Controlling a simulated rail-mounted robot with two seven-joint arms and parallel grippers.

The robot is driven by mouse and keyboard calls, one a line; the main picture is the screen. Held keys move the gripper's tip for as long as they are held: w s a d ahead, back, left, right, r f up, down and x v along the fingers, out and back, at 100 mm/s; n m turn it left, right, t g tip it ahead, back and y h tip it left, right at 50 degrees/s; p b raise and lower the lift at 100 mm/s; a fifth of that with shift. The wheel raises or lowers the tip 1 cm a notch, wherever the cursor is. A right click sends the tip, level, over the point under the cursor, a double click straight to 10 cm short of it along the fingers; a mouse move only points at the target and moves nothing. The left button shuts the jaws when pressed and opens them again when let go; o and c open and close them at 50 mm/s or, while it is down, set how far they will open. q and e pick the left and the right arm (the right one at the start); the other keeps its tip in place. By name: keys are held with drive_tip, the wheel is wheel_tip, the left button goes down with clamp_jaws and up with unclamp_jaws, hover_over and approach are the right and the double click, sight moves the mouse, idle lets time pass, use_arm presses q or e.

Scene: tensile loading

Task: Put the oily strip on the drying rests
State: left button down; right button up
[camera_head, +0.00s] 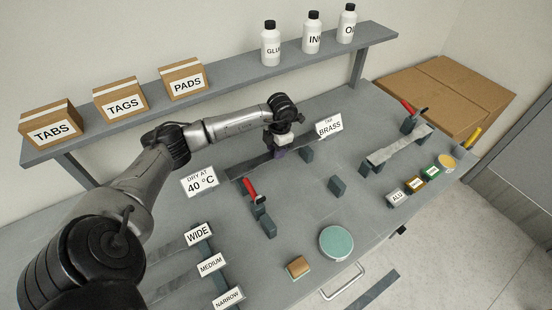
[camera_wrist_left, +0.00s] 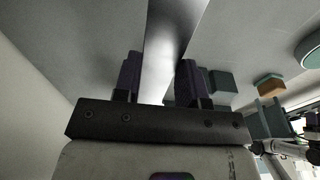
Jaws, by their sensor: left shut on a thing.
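My left gripper (camera_head: 281,152) reaches in over the back of the bench and is shut on a long dark strip (camera_head: 250,164). In the left wrist view the strip (camera_wrist_left: 172,40) runs between the two fingers (camera_wrist_left: 160,80) and looks shiny. In the head view it runs from near the "DRY AT 40 °C" sign (camera_head: 200,181) towards the "BRASS" sign (camera_head: 329,126). Dark blocks, one nearer the strip (camera_head: 307,155) and one further forward (camera_head: 337,185), stand on the bench. I cannot tell which blocks are the drying rests, or whether the strip touches any. My right gripper cannot be made out.
A red-handled tool (camera_head: 250,190) stands by small blocks left of centre. A grey strip (camera_head: 398,146) lies across supports at the right. A round teal-topped item (camera_head: 336,242) and a small brown-topped block (camera_head: 298,267) stand in front. A shelf (camera_head: 230,88) with boxes and bottles runs behind.

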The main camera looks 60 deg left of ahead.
use_arm(q)
drive_tip(key=shift+f, duration=2.4)
drive_tip(key=shift+f, duration=0.1)
drive_tip(key=c, duration=0.7)
unclamp_jaws()
drive_tip(key=shift+r, duration=0.2)
drive_tip(key=r, duration=0.3)
drive_tip(key=w+r, duration=0.1)
drive_tip(key=r, duration=0.6)
drive_tip(key=shift+w+r, duration=0.1)
drive_tip(key=shift+w, duration=0.1)
drive_tip(key=shift+w+r, duration=0.1)
drive_tip(key=shift+r, duration=0.65)
